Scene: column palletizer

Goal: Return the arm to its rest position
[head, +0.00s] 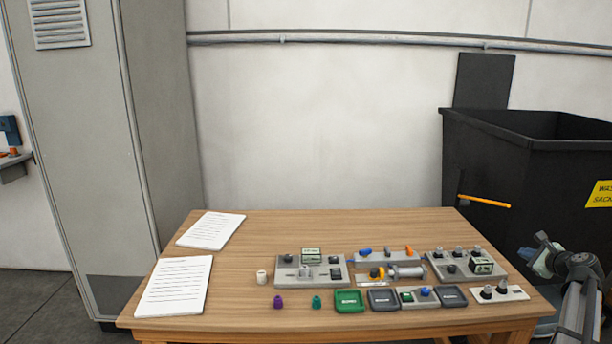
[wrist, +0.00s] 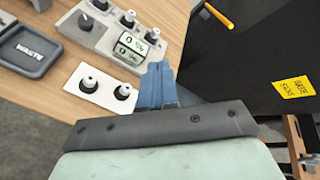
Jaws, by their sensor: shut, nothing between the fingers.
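My gripper (head: 541,241) is at the right of the head view, beyond the table's right edge, between the table and the black bin. In the wrist view its blue fingers (wrist: 156,85) are together, with nothing held between them. My arm link rises from the lower right corner of the head view. The fingers are near a white plate with two dark knobs (wrist: 105,93), which also shows at the table's right front in the head view (head: 498,293).
The wooden table (head: 270,230) holds panels with knobs and displays, small trays (head: 349,301), coloured caps and two paper sheets (head: 174,285). A large black bin (head: 530,170) with a yellow label stands right of the table. An orange rod (head: 485,201) sticks out from it. A grey cabinet stands left.

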